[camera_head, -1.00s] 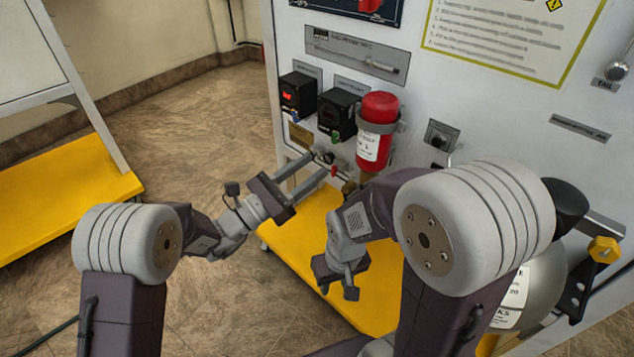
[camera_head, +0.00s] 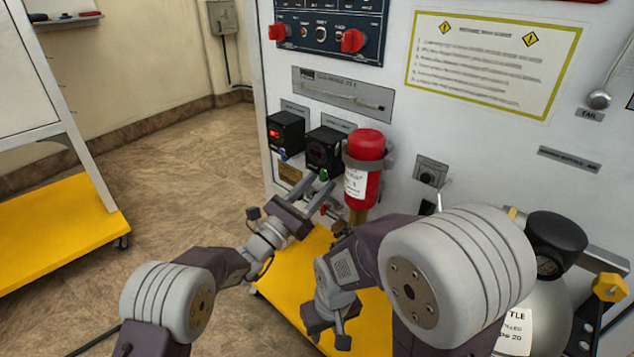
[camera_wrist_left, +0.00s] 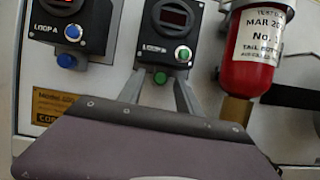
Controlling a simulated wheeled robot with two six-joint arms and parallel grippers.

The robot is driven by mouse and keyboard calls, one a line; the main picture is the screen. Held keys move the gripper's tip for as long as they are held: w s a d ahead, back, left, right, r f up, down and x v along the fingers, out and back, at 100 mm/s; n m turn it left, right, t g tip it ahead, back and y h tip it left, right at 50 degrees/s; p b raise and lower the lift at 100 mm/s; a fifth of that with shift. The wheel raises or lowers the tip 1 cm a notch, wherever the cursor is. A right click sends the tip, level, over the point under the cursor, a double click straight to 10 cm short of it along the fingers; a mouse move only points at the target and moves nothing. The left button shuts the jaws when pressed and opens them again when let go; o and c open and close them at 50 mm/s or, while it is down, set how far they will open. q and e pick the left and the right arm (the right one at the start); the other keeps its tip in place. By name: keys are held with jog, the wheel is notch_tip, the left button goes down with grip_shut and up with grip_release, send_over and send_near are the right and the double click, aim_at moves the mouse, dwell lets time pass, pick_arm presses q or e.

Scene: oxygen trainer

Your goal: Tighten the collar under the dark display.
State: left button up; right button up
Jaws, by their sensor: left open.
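Two black display boxes are on the panel. The left box (camera_head: 286,132) has a lit red display; the right box (camera_head: 325,150) looks dark in the head view, with faint dull red in the left wrist view (camera_wrist_left: 172,17). A green collar (camera_wrist_left: 160,76) is under the right box, and a blue collar (camera_wrist_left: 67,61) under the left one. My left gripper (camera_head: 320,181) is open, its fingers reaching up under the right box. In the wrist view its fingertips (camera_wrist_left: 160,84) are on either side of the green collar; contact cannot be told. My right gripper (camera_head: 328,322) hangs low, its fingers unclear.
A red bottle (camera_head: 364,165) with a brass lower end (camera_wrist_left: 236,110) is close to the right of the left gripper. A yellow base shelf (camera_head: 290,275) lies below. A large grey cylinder (camera_head: 540,300) stands at right. Open floor (camera_head: 180,180) lies to the left.

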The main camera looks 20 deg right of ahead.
pick_arm(q)
grip_shut()
jog(key=shift+w+f+m+g+b, duration=0.1)
jog(key=shift+m+g+b, duration=0.4)
jog(key=shift+m, duration=0.5)
grip_release()
jog(key=b+v, duration=0.2)
jog(key=v, duration=0.7)
